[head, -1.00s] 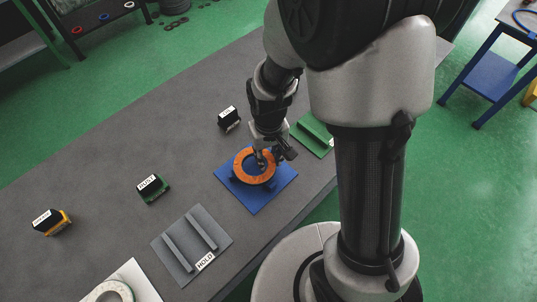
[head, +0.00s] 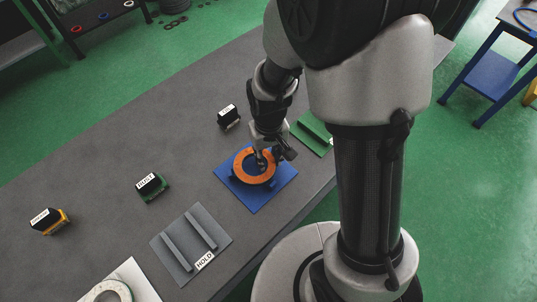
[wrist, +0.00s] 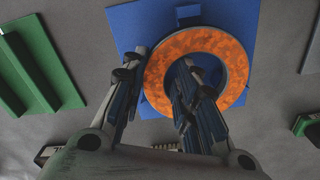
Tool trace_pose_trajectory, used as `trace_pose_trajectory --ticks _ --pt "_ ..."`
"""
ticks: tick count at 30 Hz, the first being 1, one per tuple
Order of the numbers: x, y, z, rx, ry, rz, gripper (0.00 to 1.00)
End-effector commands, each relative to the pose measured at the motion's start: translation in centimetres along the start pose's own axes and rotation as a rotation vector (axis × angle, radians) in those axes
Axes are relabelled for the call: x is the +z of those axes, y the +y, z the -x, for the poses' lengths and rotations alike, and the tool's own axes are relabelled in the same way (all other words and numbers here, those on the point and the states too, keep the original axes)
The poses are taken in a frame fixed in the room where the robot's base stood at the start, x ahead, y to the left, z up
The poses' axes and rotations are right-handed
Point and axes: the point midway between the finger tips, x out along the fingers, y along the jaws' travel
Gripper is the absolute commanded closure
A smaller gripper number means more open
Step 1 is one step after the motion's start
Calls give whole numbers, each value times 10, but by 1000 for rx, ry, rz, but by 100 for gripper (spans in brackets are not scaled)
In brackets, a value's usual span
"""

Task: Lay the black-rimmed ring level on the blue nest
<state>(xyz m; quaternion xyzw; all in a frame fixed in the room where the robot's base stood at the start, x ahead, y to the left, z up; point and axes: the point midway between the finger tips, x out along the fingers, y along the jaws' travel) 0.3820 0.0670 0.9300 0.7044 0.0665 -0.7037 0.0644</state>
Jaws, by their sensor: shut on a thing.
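The ring (head: 241,163) has an orange face and a dark grey rim, which shows in the wrist view (wrist: 236,62). It is over the blue nest (head: 256,205), a square plate with raised blue blocks, one seen beyond the ring in the wrist view (wrist: 188,14). The ring looks about level; I cannot tell whether it rests on the blocks. My gripper (wrist: 155,80) is shut on the ring's near left wall, one finger in the hole and one outside. The fingers hide part of the ring and nest.
A green fixture (head: 312,133) stands just right of the nest. A grey plate with two rails (head: 190,245) lies to the left. Small labelled blocks stand behind (head: 228,117) and left (head: 152,187). A pale ring (head: 108,290) lies on a white plate at front left.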

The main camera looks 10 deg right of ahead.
Motion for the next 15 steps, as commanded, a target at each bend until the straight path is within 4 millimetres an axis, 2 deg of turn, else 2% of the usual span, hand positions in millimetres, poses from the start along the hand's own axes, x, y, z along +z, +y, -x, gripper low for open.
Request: trace_pose_trajectory --ticks 9,10,15 --pt "-1 0 -4 0 2 0 100" --pt "-1 0 -3 0 2 0 71" --pt "0 0 -3 0 1 0 59"
